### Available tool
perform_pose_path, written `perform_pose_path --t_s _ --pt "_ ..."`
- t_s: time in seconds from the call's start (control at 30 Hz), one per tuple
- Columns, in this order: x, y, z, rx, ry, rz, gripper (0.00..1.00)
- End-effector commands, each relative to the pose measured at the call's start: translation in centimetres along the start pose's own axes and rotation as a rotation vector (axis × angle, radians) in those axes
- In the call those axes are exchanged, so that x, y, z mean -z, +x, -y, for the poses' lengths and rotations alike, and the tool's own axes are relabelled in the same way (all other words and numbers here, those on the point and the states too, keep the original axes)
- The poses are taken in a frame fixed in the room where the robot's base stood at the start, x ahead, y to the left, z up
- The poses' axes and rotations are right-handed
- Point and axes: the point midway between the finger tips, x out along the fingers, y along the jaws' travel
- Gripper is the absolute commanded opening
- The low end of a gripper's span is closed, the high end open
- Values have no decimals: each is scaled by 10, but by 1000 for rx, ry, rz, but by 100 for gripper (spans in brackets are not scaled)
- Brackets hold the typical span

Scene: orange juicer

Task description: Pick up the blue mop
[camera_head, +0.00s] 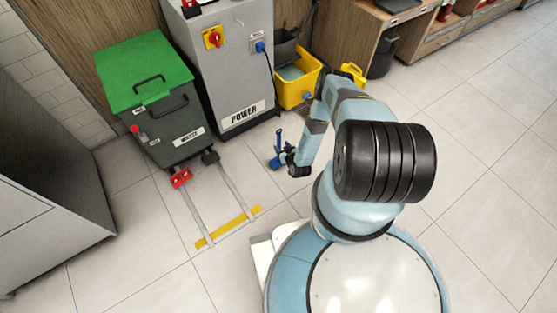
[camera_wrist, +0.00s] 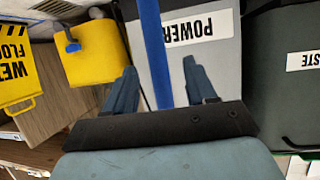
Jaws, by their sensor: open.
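The blue mop (camera_wrist: 153,45) shows in the wrist view as a straight blue pole. It runs from the top edge down between the two fingers of my gripper (camera_wrist: 160,68). My gripper is open, with a finger on each side of the pole and a visible gap to both. The mop's lower end is hidden or out of this view. In the head view my gripper (camera_head: 284,157) is low in front of the grey cabinet.
A grey power cabinet (camera_head: 235,85) and a green-lidded waste bin (camera_head: 165,115) stand behind. A yellow bucket (camera_head: 293,92) and a yellow floor sign (camera_wrist: 12,75) are beside the cabinet. Rails with a yellow bar (camera_head: 228,227) lie on the floor. The tiled floor at right is clear.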

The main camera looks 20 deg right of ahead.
Motion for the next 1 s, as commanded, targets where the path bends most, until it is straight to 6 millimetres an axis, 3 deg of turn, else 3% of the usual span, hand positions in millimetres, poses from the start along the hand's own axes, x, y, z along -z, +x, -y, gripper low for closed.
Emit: perform_pose_path --t_s 0.33,0.67,1.0 --pt "-2 42 -2 1 -2 -2 56" --pt "-2 50 -2 1 -1 0 56" --pt "-2 50 -2 1 -1 0 25"
